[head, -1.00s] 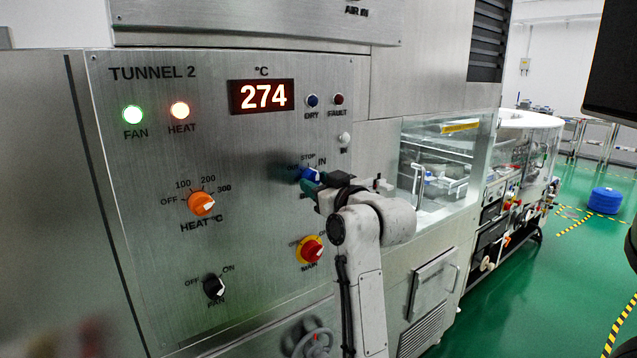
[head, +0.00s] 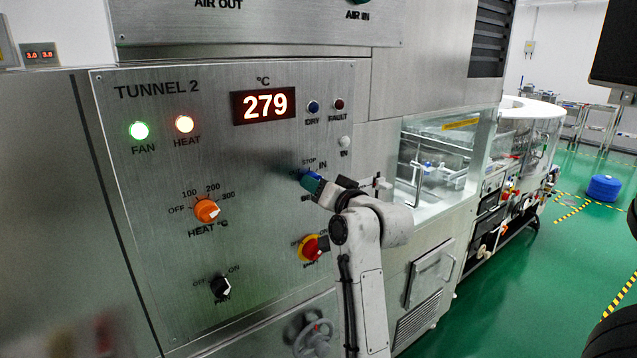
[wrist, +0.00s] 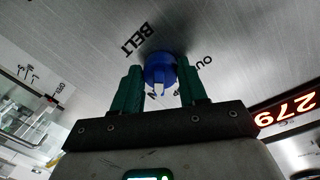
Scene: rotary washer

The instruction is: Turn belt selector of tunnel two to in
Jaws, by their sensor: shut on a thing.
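The belt selector (head: 308,180) is a blue knob on the TUNNEL 2 panel (head: 150,260), right of the middle. STOP is printed above it and IN at its upper right. My gripper (head: 316,184) is at the knob, reaching in from the right. In the wrist view the blue knob (wrist: 160,68) sits between the two green fingers of my gripper (wrist: 160,88), which is shut on it. A white mark shows on the knob's near side. BELT and OUT are readable beside it; the other labels are partly covered, so the exact setting is hard to tell.
A red and yellow main switch (head: 311,248) is just below my gripper. An orange heat knob (head: 207,211) and a black fan knob (head: 220,286) are to the left. The green fan lamp (head: 139,131) is lit, and the display (head: 264,104) reads 279.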

